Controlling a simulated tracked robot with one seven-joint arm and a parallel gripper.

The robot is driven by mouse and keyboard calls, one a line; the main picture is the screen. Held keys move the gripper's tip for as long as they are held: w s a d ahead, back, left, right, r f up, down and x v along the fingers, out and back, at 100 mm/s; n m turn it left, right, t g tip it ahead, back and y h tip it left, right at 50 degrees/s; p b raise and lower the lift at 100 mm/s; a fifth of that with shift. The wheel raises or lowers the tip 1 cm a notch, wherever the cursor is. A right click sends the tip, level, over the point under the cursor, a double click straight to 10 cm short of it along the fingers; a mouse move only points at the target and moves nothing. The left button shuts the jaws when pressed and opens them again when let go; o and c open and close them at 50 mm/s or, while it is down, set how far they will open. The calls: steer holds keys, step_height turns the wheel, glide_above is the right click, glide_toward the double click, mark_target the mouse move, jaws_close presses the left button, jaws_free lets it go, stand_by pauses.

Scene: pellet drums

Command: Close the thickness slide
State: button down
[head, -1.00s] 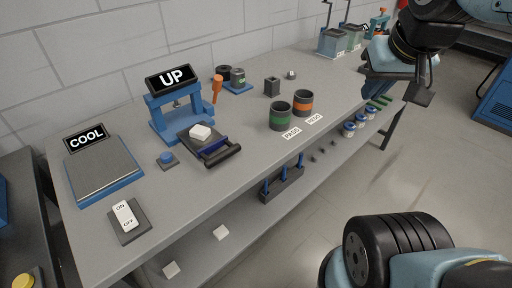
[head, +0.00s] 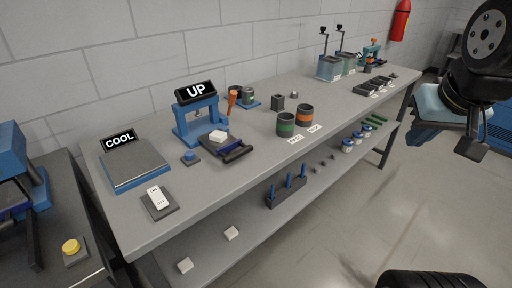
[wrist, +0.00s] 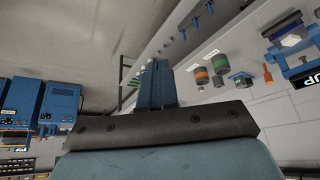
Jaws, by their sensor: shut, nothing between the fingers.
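A blue frame (head: 200,121) with a sign reading UP (head: 195,92) stands on the bench. A dark slide (head: 222,144) sticks out of its front, with a white block (head: 218,136) on it and a black bar handle (head: 237,154) at its near end. I take this as the thickness slide; it looks pulled out. The frame also shows at the right of the wrist view (wrist: 303,52). My gripper (wrist: 157,68) is shut and empty in the wrist view, well away from the slide. In the head view my arm's end is at far right, over the floor.
A COOL plate (head: 136,165), a white switch (head: 158,198) and a blue button (head: 190,157) lie left of the slide. Green-banded (head: 286,124) and orange-banded (head: 304,115) cups stand right. A lower shelf (head: 240,235) runs beneath. The floor in front is clear.

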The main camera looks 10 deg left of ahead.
steer(key=shift+d, duration=0.2)
steer(key=w+a+f+m+g+y, duration=0.25)
steer(key=w+a+f+m, duration=0.25)
steer(key=w+a+m, duration=0.75)
steer(key=w+a+f+m, duration=0.2)
steer(key=a+f+m, duration=0.1)
steer(key=a+f, duration=0.2)
steer(key=w+a+f+m+y, duration=0.1)
steer(key=w+a+f+m, duration=0.2)
steer(key=a+f+m, duration=0.1)
steer(key=w+a+f+m+y, duration=0.1)
steer(key=w+a+f+m, duration=0.2)
steer(key=a+f, duration=0.3)
steer(key=shift+w+a+f+m+g, duration=0.1)
steer(key=shift+a+f+m+g, duration=0.1)
steer(key=shift+f+m, duration=0.3)
steer(key=shift+w+a+f+m+g, duration=0.15)
steer(key=shift+f+m, duration=0.1)
steer(key=shift+f, duration=0.45)
steer(key=shift+w+a+r, duration=0.15)
steer(key=shift+w+a, duration=0.15)
steer(key=shift+a, duration=0.3)
steer(key=shift+w+a+r, duration=0.15)
steer(key=shift+w+a, duration=0.1)
steer(key=shift+a, duration=0.35)
steer(key=shift+w+a+r, duration=0.15)
steer(key=shift+w+a, duration=0.15)
steer(key=shift+a, duration=0.2)
